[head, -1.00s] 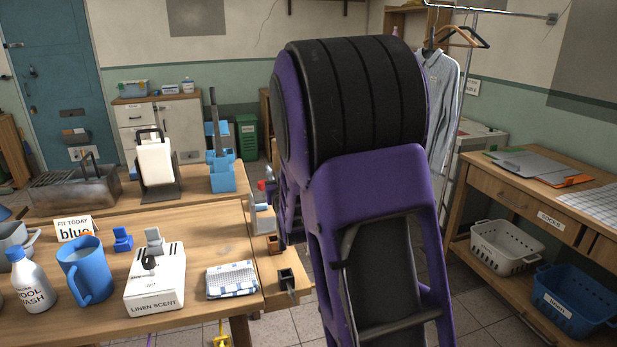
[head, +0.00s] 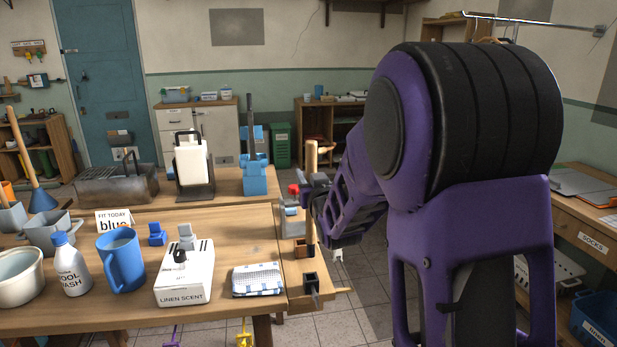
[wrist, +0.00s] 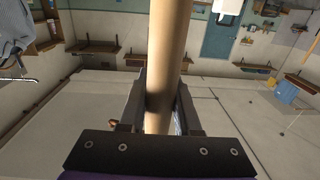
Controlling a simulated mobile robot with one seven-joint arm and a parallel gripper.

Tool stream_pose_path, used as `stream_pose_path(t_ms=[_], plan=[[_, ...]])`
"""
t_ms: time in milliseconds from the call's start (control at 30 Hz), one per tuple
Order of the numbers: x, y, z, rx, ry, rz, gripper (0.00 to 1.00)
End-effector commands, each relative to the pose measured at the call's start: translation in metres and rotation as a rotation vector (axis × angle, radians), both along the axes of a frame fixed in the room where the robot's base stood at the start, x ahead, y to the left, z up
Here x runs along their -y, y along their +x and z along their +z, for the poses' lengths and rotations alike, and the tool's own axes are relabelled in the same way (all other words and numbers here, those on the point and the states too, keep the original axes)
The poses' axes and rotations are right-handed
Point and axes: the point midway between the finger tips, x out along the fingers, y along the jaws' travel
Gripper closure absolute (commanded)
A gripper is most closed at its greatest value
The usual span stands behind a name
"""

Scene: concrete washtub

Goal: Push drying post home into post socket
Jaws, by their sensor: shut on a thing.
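The drying post (head: 311,158) is a pale wooden rod standing about upright at the right end of the table, with a short side peg near its top. My gripper (head: 314,197) is shut on the post partway up. In the wrist view the post (wrist: 168,50) runs between the two fingers (wrist: 160,105). The post's lower end is near a brown socket block (head: 301,248) and a black square socket (head: 311,281) on the side ledge. I cannot tell whether its foot is inside either one.
A folded checked cloth (head: 258,279), a linen scent box (head: 185,274) and a blue jug (head: 121,260) stand on the table left of the ledge.

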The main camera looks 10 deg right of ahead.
Motion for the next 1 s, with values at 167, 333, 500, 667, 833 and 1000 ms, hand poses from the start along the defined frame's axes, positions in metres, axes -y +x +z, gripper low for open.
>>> stream_pose_path(t_ms=[167,333,500,667,833,1000], plan=[[0.0,0.0,-0.003,0.002,-0.001,0.0,1.0],[0.0,0.0,-0.019,0.001,0.0,0.0,1.0],[0.0,0.0,-0.035,0.002,-0.001,0.0,1.0],[0.0,0.0,-0.046,-0.001,0.0,-0.001,1.0],[0.0,0.0,-0.056,0.0,0.0,-0.001,1.0],[0.0,0.0,-0.058,0.002,0.0,-0.001,1.0]])
